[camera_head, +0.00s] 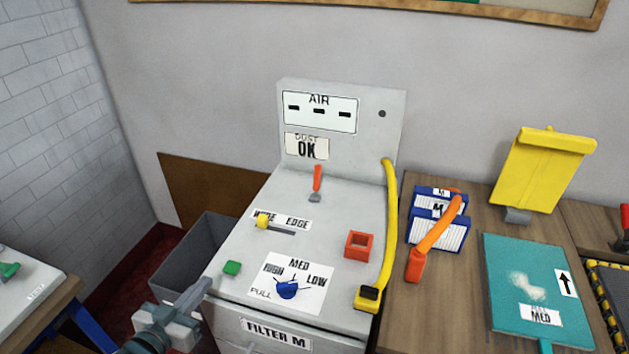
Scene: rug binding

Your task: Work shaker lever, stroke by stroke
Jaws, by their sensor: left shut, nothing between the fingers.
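A lever with an orange-red handle (317,180) stands upright from a small grey base on top of the grey machine (335,205). It looks like the shaker lever, though no label on it can be read. My left gripper (204,286) is at the machine's front left edge, near the green button (231,268). Its fingers are shut with nothing between them. It is well apart from the lever, nearer the front and to the left. My right gripper is out of view.
A yellow hose (391,220) runs down the machine's right side. A red square frame (359,245), a blue dial (288,289) and a yellow slider knob (263,221) are on its top. A grey bin (205,240) stands left. Filters (440,234) and a teal board (535,270) lie right.

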